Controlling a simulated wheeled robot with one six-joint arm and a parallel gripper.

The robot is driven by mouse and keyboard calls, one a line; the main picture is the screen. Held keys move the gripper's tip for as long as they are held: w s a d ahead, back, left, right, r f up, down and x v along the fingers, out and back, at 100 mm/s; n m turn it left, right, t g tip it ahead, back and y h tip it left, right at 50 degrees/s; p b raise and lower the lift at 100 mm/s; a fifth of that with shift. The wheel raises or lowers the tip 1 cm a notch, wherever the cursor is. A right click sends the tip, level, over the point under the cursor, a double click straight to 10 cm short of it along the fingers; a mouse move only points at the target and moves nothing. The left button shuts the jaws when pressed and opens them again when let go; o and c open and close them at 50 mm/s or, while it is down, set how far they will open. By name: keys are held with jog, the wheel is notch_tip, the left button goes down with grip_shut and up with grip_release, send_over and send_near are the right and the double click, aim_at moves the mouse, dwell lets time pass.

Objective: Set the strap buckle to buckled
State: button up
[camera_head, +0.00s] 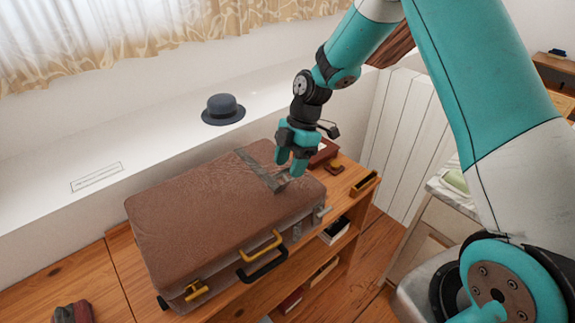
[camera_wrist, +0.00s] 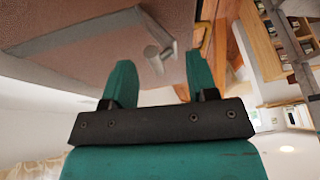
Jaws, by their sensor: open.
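A brown suitcase (camera_head: 200,215) lies flat, lid down, on a wooden bench. A grey strap (camera_head: 258,167) runs over the right part of its lid towards the front edge. The grey strap buckle (camera_head: 281,184) is at the strap's front end; in the wrist view the buckle (camera_wrist: 156,58) shows between and beyond my fingertips. My gripper (camera_head: 289,166) is open, with its teal fingers pointing down just above the buckle end. Nothing shows between the fingers except the buckle behind them. I cannot tell whether the fingers touch it, and the buckle is too small to read its state.
A yellow handle (camera_head: 261,246), a black handle (camera_head: 262,268) and a yellow latch (camera_head: 196,290) are on the suitcase front. A dark hat (camera_head: 223,109) rests on the white ledge behind. A red-brown box (camera_head: 323,153) stands close behind my gripper. The suitcase lid to the left is clear.

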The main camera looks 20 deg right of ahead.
jog(key=shift+x, duration=0.9)
jog(key=shift+c, duration=0.2)
grip_shut()
jog(key=shift+w+a, duration=0.1)
